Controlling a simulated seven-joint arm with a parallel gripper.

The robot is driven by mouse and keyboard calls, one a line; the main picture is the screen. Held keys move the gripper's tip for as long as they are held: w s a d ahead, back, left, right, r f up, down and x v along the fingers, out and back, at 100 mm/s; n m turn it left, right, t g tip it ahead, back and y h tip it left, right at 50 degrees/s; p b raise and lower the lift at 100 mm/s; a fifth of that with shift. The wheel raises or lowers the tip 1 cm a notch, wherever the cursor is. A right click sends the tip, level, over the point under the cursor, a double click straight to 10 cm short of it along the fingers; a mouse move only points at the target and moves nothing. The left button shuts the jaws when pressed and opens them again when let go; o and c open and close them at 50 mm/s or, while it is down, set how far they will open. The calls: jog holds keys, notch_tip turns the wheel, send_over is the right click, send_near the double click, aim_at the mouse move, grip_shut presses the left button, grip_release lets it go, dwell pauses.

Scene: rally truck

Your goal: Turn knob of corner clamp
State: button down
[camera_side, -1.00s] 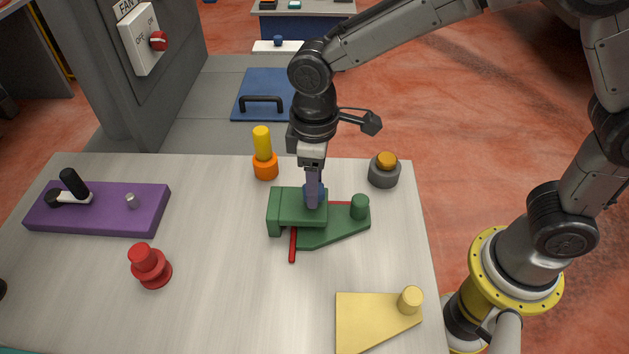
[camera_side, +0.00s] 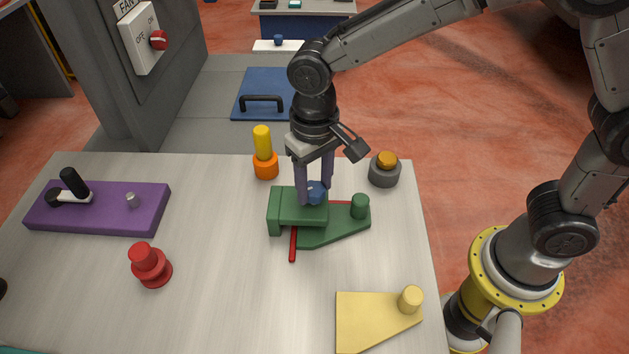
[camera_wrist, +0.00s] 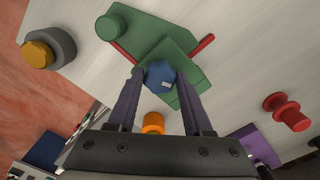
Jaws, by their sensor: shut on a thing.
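The green corner clamp (camera_side: 288,204) sits on the pale table, right of its middle in the side view. It also shows at the top of the wrist view (camera_wrist: 150,32). Its blue knob (camera_side: 316,192) is on top of the clamp, and in the wrist view the knob (camera_wrist: 160,75) sits between my fingers. My gripper (camera_side: 314,194) points down from above and is shut on the blue knob, one finger on each side. Red rods (camera_side: 293,244) stick out from under the clamp.
A grey base with an orange button (camera_side: 386,160) stands behind right. An orange and yellow peg (camera_side: 264,155) stands behind left. A red knob piece (camera_side: 149,265), a purple lever panel (camera_side: 105,209) and a yellow plate (camera_side: 370,322) lie around.

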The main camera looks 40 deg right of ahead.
jog(key=shift+r+m, duration=0.25)
jog(key=shift+m, duration=0.65)
jog(key=shift+w, duration=0.1)
jog(key=c, duration=0.6)
grip_release()
jog(key=o, duration=0.3)
jog(key=shift+f, duration=0.1)
notch_tip(320, 180, up, 14)
jog(key=shift+f, duration=0.1)
